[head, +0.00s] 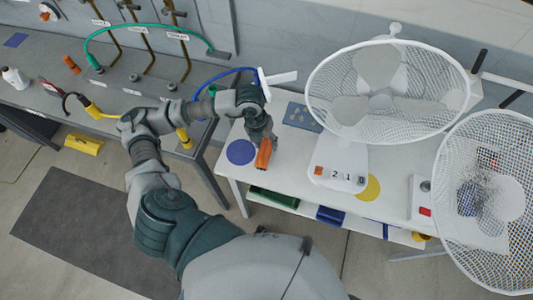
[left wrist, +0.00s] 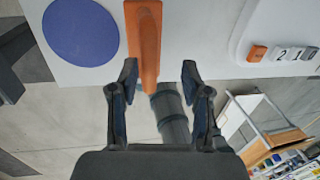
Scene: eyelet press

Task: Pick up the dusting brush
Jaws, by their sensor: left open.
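A long orange object, which looks like the handle of the dusting brush (head: 263,155), lies at the front left of the white table; no bristles can be made out. It also shows at the top middle of the left wrist view (left wrist: 145,40). My left gripper (head: 265,140) is over this handle in the head view. In the left wrist view, my left gripper (left wrist: 160,78) is open, its fingers apart with the handle's lower end between or just beyond them. I cannot tell whether they touch it. My right gripper is not in view.
The white table (head: 290,165) carries a blue disc (head: 240,152) beside the handle, a yellow disc (head: 369,188) and a white caged fan (head: 385,90). A second fan (head: 490,200) with dark dust stands at the right. A grey bench (head: 130,105) with hoses is at the left.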

